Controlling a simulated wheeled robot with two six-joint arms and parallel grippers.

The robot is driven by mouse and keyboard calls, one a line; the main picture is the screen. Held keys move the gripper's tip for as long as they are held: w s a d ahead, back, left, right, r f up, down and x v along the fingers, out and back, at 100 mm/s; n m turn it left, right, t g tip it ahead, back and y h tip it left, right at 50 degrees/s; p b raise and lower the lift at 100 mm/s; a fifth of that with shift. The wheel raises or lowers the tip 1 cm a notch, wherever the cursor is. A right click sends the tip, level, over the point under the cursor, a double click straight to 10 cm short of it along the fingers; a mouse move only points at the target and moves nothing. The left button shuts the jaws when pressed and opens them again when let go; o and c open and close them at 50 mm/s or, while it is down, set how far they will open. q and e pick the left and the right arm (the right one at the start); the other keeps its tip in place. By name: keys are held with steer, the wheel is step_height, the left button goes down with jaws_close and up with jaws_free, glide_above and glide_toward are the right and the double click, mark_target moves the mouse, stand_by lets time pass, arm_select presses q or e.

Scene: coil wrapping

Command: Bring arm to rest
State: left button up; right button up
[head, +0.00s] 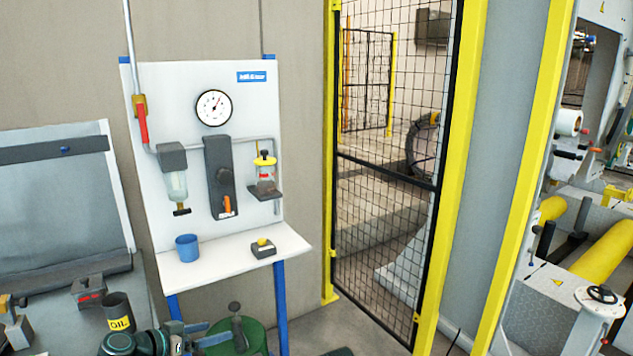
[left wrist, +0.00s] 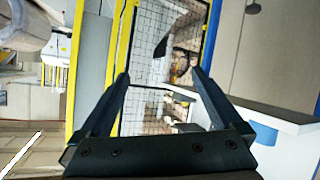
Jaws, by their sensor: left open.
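My left gripper (left wrist: 160,74) shows in the left wrist view with its two dark fingers spread apart. Nothing is between the fingers but the distant mesh gate. In the head view, part of my left arm (head: 150,342) with dark, green-capped joints lies along the bottom edge, in front of the wall panel's shelf. The fingers cannot be made out clearly there. My right gripper is in neither view.
A white panel (head: 150,90) carries a gauge (head: 213,108) and a shelf (head: 200,268) with a blue cup (head: 187,248). A green drum (head: 255,338) stands below. A mesh gate (head: 385,220) is right of the panel. Machinery with yellow rollers (head: 605,262) is far right.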

arm_select(q)
steer(key=s+d+f+g+y+p, duration=0.1)
steer(key=s+d+f+g, duration=0.3)
steer(key=d, duration=0.4)
steer(key=s+d+f+g+y+p, duration=0.1)
steer(key=s+d+f+g, duration=0.25)
steer(key=d, duration=0.45)
steer(key=s+d+n+g+y+p, duration=0.1)
steer(key=s+d+g+y, duration=0.2)
steer(key=s+y, duration=0.4)
steer(key=s+d+f, duration=0.1)
steer(key=s, duration=0.1)
steer(key=shift+s+y+p, duration=0.3)
steer(key=shift+s, duration=0.05)
steer(key=shift+a, duration=0.15)
